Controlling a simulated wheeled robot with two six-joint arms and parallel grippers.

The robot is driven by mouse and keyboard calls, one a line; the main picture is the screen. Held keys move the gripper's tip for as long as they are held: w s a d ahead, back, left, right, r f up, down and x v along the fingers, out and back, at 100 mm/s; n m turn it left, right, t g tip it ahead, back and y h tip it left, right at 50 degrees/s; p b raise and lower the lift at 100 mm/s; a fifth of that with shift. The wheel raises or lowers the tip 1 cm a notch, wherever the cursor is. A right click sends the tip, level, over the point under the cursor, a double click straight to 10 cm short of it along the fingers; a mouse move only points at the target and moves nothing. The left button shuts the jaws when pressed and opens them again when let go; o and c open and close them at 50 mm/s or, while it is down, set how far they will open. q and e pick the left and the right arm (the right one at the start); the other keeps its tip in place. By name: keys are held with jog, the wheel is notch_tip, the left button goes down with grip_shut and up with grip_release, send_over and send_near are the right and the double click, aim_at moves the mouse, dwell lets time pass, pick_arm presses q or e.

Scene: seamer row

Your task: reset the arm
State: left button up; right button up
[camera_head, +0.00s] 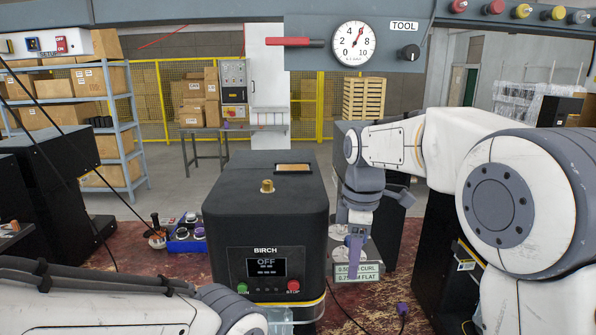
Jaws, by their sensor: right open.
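My right arm comes in from the right and bends down at the wrist. My left arm (90,300) lies low across the bottom left. Its gripper is not seen.
The BIRCH machine's screen reads OFF, between green and red buttons. Overhead is a panel with a gauge (354,44) and red handle (294,42). Black cabinets flank the bench.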

jog(key=s+a+f+m+b, duration=0.1)
jog(key=s+a+f+m, duration=0.1)
jog(key=s+f, duration=0.3)
jog(key=s+a+f+m+b, duration=0.2)
jog(key=s+f+m, duration=0.2)
jog(key=s, duration=0.9)
jog(key=s+a+f+m+b, duration=0.2)
jog(key=s+f, duration=0.4)
jog(key=s, duration=0.3)
jog(key=shift+m+y, duration=0.4)
